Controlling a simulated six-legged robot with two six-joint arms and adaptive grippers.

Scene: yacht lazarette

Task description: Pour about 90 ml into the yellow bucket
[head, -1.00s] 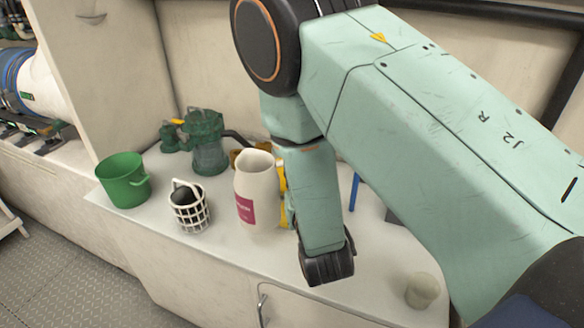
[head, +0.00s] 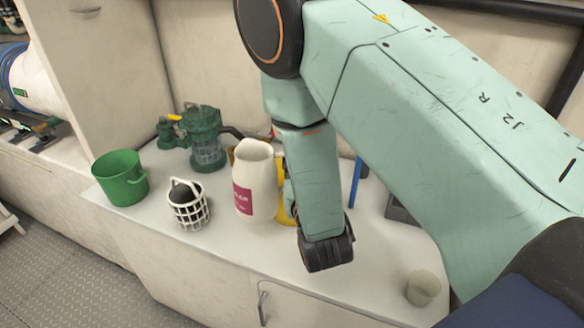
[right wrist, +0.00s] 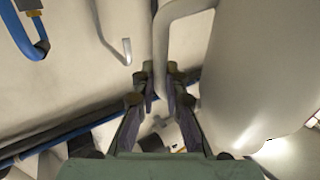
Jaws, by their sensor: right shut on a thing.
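A white jug (head: 256,178) with a pink label stands upright in the head view, close left of my right forearm. My right gripper (right wrist: 160,75) is shut on the jug's handle (right wrist: 170,32) in the right wrist view; the jug's pale body (right wrist: 258,75) fills the right side there. In the head view my arm hides this gripper. A yellow thing (head: 285,206) shows in part behind the jug and forearm; I cannot tell whether it is the yellow bucket. The jug's contents are not visible. My left gripper is not in view.
The counter's front is mostly clear. A blue rod (head: 355,182) shows behind my arm.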

